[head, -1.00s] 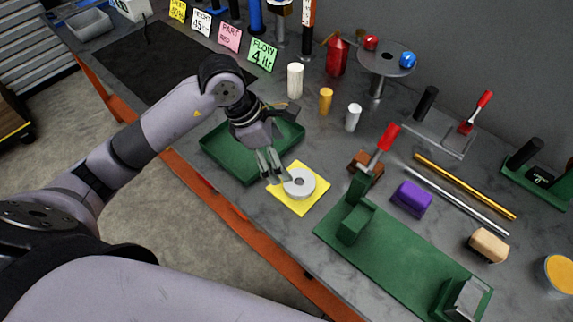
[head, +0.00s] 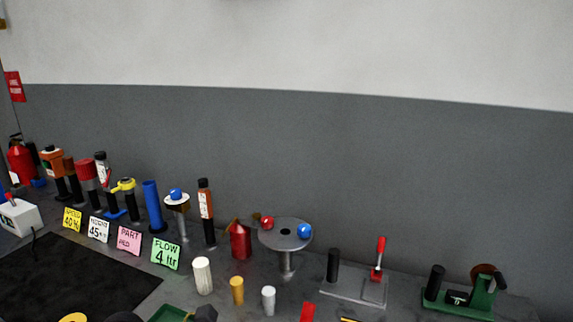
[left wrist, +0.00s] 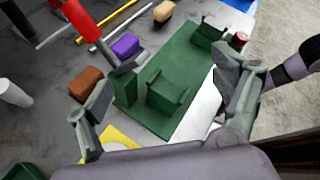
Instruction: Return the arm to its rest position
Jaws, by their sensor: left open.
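My left gripper (left wrist: 163,75) is open in the left wrist view, its two fingers spread wide with nothing between them. Beyond and below the fingers is a green fixture (left wrist: 190,75) with upright blocks and a red-handled clamp (left wrist: 82,20). The fingers look apart from it. In the head view only dark parts at the bottom edge, likely my left arm, show; the left gripper cannot be made out there. My right gripper is in neither view. The grey-white ring seen earlier is not visible now.
A purple block (left wrist: 125,46), brown block (left wrist: 86,84) and tan block (left wrist: 163,11) lie near the fixture. A yellow square (left wrist: 118,137) is partly hidden. The head view shows a round stand (head: 286,238), a white cylinder (head: 202,276) and several bottles along the wall.

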